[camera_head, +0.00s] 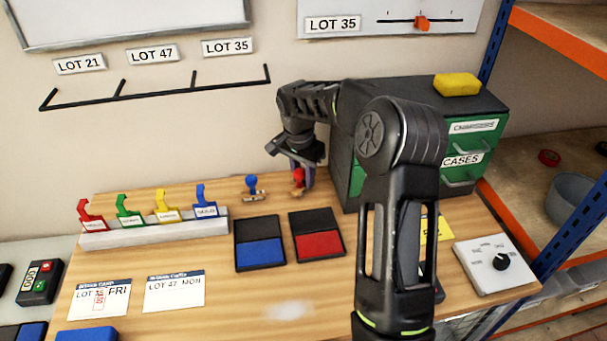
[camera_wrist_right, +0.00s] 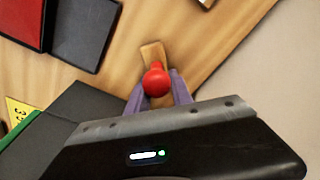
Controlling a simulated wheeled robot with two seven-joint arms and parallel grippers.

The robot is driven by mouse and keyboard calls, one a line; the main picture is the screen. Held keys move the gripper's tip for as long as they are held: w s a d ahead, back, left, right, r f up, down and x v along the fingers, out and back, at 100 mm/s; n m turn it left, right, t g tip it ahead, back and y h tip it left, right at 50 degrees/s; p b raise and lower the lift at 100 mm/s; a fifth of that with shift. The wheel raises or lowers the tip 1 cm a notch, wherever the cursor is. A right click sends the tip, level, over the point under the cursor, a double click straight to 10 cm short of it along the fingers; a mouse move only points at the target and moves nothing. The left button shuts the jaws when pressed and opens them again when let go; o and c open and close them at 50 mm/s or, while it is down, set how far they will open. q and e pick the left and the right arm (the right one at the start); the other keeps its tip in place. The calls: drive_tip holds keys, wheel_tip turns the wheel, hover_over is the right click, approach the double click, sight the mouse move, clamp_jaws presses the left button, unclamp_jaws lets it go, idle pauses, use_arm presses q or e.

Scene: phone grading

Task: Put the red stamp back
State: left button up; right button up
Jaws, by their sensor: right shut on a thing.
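The red stamp (camera_head: 298,179) stands upright at the back of the wooden table, behind the red ink pad. My right gripper (camera_head: 302,178) reaches down from above at the stamp and is shut on it. In the right wrist view the stamp's round red knob (camera_wrist_right: 156,82) sits between the two purple fingers of the gripper (camera_wrist_right: 158,92), and its wooden base (camera_wrist_right: 152,52) shows beyond. I cannot tell whether the base touches the table. The blue stamp (camera_head: 251,184) stands to its left. My left gripper is not in view.
The open red ink pad (camera_head: 317,245) and blue ink pad (camera_head: 260,255) lie in front. A rack (camera_head: 150,237) with several coloured tags stands at the left. The dark cabinet with green drawers (camera_head: 345,170) is close on the right of the gripper.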

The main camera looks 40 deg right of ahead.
sight(300, 169)
drive_tip(key=shift+f, duration=0.1)
drive_tip(key=o, duration=1)
drive_tip(key=shift+o, duration=0.2)
drive_tip(key=r, duration=0.4)
drive_tip(key=a+r+b, duration=0.1)
drive_tip(key=r, duration=0.7)
drive_tip(key=shift+s+a+r, duration=0.15)
drive_tip(key=shift+s+a, duration=0.05)
